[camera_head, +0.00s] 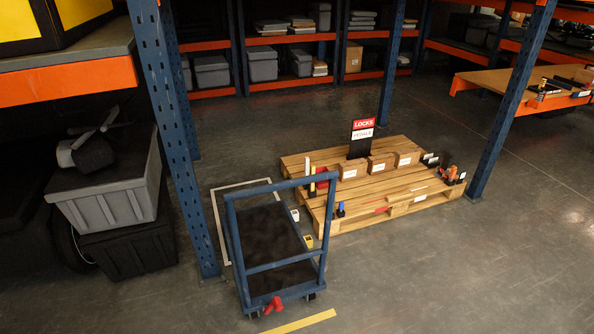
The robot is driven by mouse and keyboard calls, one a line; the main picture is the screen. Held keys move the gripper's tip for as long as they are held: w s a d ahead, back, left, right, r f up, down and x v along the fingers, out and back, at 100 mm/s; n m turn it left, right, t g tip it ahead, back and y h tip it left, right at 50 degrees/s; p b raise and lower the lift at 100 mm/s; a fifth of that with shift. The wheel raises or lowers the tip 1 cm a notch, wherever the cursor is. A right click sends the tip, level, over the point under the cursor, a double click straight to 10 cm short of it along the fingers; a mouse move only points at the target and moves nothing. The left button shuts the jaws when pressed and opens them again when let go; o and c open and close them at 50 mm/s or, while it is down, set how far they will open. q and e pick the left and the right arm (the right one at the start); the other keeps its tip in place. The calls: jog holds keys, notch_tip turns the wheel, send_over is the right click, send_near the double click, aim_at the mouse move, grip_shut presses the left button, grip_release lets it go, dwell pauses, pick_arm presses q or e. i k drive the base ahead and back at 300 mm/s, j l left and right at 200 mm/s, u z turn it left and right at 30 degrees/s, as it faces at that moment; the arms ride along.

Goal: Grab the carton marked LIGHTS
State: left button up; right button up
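Three small brown cartons stand in a row on a wooden pallet (440,205): a left one (350,171), a middle one (381,163) and a right one (408,158). Each has a pale label, too small to read, so I cannot tell which is marked LIGHTS. A sign (363,130) behind them reads LOCKS on red, with what looks like PEDALS on white below. Neither of my grippers is in view.
A blue platform cart (282,263) stands at the pallet's left front, its deck dark and empty. A blue rack post (168,130) rises left of it, and another post (515,90) stands right of the pallet.

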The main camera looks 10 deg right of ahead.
aim_at(355, 169)
jog(key=i+l+u, duration=0.45)
jog(key=u, duration=0.2)
jog(key=i+l+u, duration=0.15)
jog(key=l+u, duration=0.2)
jog(key=i+l+u, duration=0.1)
jog(key=l+u, duration=0.2)
jog(key=l, duration=0.2)
